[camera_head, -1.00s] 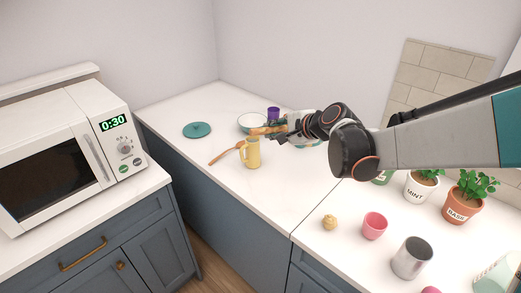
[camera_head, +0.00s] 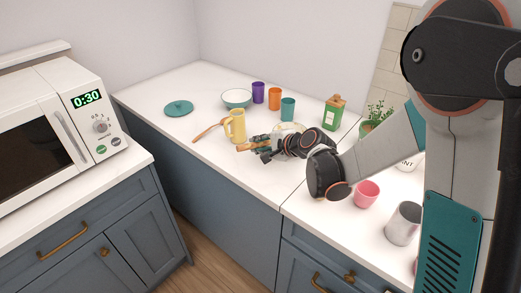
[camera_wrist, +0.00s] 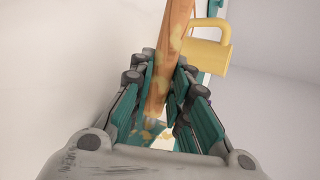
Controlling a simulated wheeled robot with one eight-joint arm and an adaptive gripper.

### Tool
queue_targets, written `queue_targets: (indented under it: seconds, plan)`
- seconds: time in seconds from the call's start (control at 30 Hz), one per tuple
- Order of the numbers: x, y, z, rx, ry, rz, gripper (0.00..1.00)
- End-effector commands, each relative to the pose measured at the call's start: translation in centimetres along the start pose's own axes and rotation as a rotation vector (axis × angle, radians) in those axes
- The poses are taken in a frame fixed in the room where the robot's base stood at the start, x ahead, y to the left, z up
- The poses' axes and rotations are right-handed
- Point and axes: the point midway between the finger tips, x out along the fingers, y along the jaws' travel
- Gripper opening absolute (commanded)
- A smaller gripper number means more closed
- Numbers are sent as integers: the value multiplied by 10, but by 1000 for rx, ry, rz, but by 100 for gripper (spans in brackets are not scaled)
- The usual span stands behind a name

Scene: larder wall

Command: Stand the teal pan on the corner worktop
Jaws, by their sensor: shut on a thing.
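My gripper (camera_head: 262,150) is shut on the wooden handle (camera_wrist: 174,40) of the teal pan. In the head view the handle end (camera_head: 246,147) sticks out to the left of my fingers. The pan (camera_head: 288,127) is mostly hidden behind my gripper and wrist; only part of its pale rim shows. In the wrist view the handle runs between the teal finger pads, with pale speckles lower down. The pan is over the corner worktop (camera_head: 180,140), near its front edge; I cannot tell whether it touches the surface.
A yellow jug (camera_head: 237,127) stands close left of the handle, with a wooden spoon (camera_head: 208,130) beside it. Behind are a bowl (camera_head: 236,99) and purple (camera_head: 258,92), orange (camera_head: 274,96) and teal cups (camera_head: 288,109). A teal lid (camera_head: 179,108) lies left, with clear worktop around it.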

Motion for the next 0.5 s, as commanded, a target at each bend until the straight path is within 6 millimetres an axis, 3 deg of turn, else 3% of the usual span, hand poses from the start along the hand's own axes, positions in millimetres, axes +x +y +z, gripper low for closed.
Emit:
queue_targets:
  seconds: [0.1,0.43,0.47,0.5]
  plan:
    - [6,10,-3,0,0,-1,0]
    - [7,12,-3,0,0,0,0]
    - [7,12,-3,0,0,0,21]
    - [7,11,-3,0,0,0,30]
